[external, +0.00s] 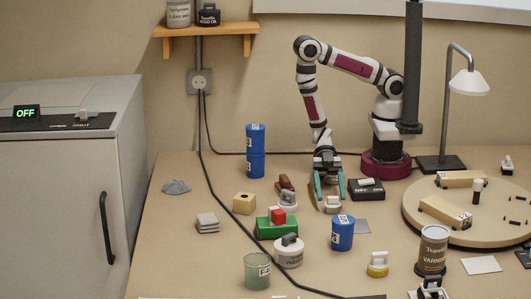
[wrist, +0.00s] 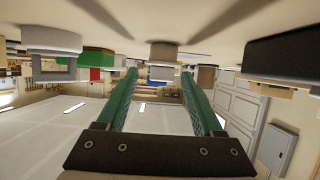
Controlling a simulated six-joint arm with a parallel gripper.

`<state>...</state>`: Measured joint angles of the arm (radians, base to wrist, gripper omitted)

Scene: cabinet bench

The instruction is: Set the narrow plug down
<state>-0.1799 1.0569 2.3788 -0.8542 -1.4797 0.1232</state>
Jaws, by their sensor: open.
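My gripper (external: 331,192) points down at the bench with its two green fingers apart. A small pale plug-like piece with an upright handle (external: 332,204) stands on the bench at the fingertips. It also shows in the wrist view, as a pale block (wrist: 165,50) beyond the fingertips, which do not close on it. I cannot tell for sure that this is the narrow plug. A similar white-based piece with a brown handle (external: 287,194) stands just left of my gripper. In the wrist view my gripper (wrist: 160,72) is empty between its fingers.
A black box (external: 366,190) lies close right of my gripper. A green block with a red cube (external: 277,228), a blue can (external: 342,233) and a white lidded jar (external: 289,251) stand in front. A round wooden board (external: 480,238) fills the right. A cable crosses the bench.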

